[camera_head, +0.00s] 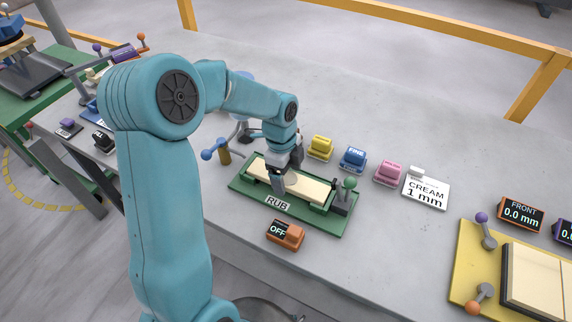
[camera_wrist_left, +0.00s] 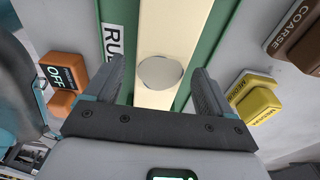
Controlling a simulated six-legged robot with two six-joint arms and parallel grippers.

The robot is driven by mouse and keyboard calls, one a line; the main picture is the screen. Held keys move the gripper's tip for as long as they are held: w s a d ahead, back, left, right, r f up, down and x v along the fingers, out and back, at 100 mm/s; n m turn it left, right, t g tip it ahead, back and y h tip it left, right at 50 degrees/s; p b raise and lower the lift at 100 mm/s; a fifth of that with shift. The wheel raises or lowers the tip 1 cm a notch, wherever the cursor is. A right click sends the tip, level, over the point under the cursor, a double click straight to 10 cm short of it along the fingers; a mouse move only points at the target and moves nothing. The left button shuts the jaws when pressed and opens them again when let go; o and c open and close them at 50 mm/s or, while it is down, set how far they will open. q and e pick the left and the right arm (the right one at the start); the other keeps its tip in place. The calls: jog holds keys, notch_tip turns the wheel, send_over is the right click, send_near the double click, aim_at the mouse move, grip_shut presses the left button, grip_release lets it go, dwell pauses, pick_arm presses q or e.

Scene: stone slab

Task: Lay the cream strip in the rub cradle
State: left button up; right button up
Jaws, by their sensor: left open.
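The cream strip (camera_head: 308,189) lies lengthwise on the green rub cradle (camera_head: 237,188), which carries a RUB label. In the left wrist view the strip (camera_wrist_left: 174,28) runs between green cradle parts (camera_wrist_left: 218,40), with a pale round disc (camera_wrist_left: 160,72) on its face. My left gripper (camera_head: 283,182) is over the middle of the strip and hides part of it. In the wrist view its open fingers (camera_wrist_left: 158,88) stand on either side of the strip. I cannot tell whether the strip is fully seated. My right gripper is not in view.
An orange OFF switch (camera_head: 285,234) sits in front of the cradle. A green-knobbed lever (camera_head: 345,195) stands at its right end. Yellow (camera_head: 320,147), blue (camera_head: 353,158) and pink (camera_head: 388,173) blocks and a CREAM 1 mm card (camera_head: 426,192) stand behind and right. A yellow board (camera_head: 466,270) is far right.

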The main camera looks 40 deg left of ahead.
pick_arm(q)
notch_tip(320, 180, up, 12)
jog(key=a, duration=0.1)
jog(key=shift+s+a, duration=0.15)
jog(key=shift+s, duration=0.1)
jog(key=shift+s, duration=0.1)
dwell(0.4)
